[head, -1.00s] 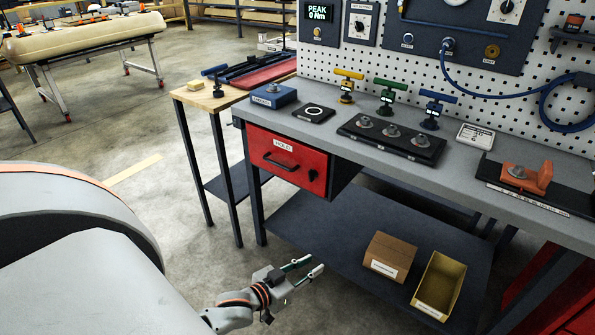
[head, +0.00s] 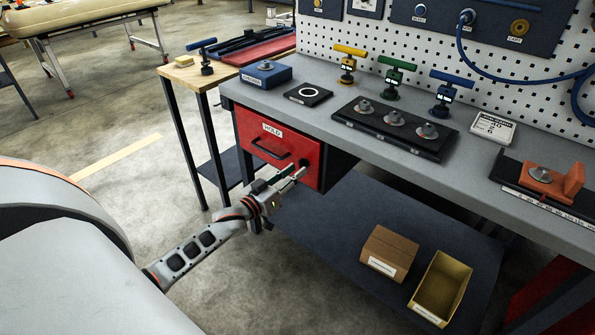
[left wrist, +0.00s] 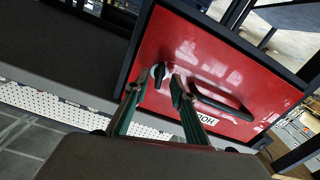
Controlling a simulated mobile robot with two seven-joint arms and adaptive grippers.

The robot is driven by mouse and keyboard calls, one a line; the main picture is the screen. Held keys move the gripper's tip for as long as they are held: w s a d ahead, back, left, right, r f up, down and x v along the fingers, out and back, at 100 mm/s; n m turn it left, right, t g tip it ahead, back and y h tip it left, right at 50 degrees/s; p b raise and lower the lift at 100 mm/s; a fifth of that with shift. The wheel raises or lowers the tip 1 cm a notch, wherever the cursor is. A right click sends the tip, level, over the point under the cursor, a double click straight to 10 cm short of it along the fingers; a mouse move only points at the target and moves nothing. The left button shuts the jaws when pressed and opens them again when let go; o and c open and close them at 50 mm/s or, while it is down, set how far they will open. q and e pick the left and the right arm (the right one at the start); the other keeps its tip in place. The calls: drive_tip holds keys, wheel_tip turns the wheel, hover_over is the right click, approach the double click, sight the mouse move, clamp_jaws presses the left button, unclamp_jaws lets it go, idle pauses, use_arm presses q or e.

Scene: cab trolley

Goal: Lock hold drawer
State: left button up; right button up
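The red HOLD drawer (head: 307,152) sits shut under the left end of the grey workbench, with a black bar handle (head: 272,148) and a white HOLD label. My left gripper (head: 294,174) is in front of the drawer's lower right part. In the left wrist view the red drawer front (left wrist: 205,60) is tilted, with its handle (left wrist: 222,103) at right. The small dark lock knob (left wrist: 160,73) shows between and just beyond the open fingertips (left wrist: 160,80); I cannot tell whether they touch it. In the head view my gripper hides the knob. My right gripper is out of view.
The bench top (head: 300,112) holds a blue block, a black plate with a ring, coloured T-handled tools and a black tray (head: 393,130). A cardboard box (head: 388,254) and a yellow bin (head: 440,288) stand on the lower shelf. A wooden side table (head: 190,76) adjoins at left.

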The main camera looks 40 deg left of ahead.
use_arm(q)
drive_tip(key=shift+w, duration=0.85)
clamp_jaws()
